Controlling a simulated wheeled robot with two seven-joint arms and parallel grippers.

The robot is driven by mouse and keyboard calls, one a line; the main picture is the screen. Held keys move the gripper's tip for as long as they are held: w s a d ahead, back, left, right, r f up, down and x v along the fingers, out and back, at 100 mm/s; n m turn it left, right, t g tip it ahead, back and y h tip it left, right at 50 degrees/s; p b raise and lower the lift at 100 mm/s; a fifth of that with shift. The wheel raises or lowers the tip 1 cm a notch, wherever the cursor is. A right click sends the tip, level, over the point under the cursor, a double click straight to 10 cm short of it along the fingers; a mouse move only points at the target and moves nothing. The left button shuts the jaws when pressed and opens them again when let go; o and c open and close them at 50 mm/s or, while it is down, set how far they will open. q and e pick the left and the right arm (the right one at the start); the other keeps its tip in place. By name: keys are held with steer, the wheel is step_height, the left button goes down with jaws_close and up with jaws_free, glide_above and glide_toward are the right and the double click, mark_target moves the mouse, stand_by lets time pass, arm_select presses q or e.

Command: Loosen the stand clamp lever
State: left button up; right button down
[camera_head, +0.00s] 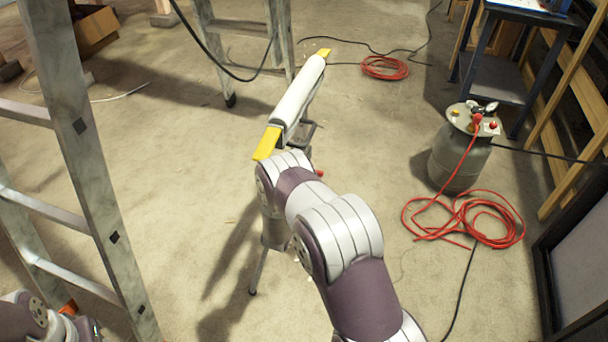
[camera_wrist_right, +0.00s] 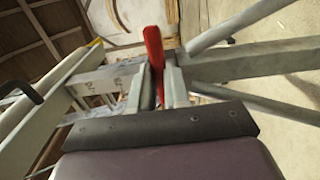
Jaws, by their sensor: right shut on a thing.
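The stand (camera_head: 257,270) rises from the floor in the middle of the head view, with a long white bar (camera_head: 299,98) with yellow ends above it. My right arm hides much of the stand's middle. A small red end of the clamp lever (camera_head: 320,173) shows beside my right wrist. In the right wrist view, the red lever (camera_wrist_right: 153,45) stands upright between the two fingers of my right gripper (camera_wrist_right: 156,88), which is shut on it. The lever's lower part is hidden between the fingers.
A metal ladder (camera_head: 75,130) stands close on the left. A grey tank (camera_head: 458,160) with a red hose (camera_head: 500,238) stands on the right. A dark metal table (camera_head: 497,75) and timber frames are behind it. Cables cross the floor. The floor before the stand is clear.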

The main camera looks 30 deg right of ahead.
steer(key=c, duration=1.1)
jaws_free()
steer(key=p+v, duration=0.3)
steer(key=v, duration=0.9)
steer(key=shift+s+a, duration=0.25)
steer(key=shift+s, duration=0.05)
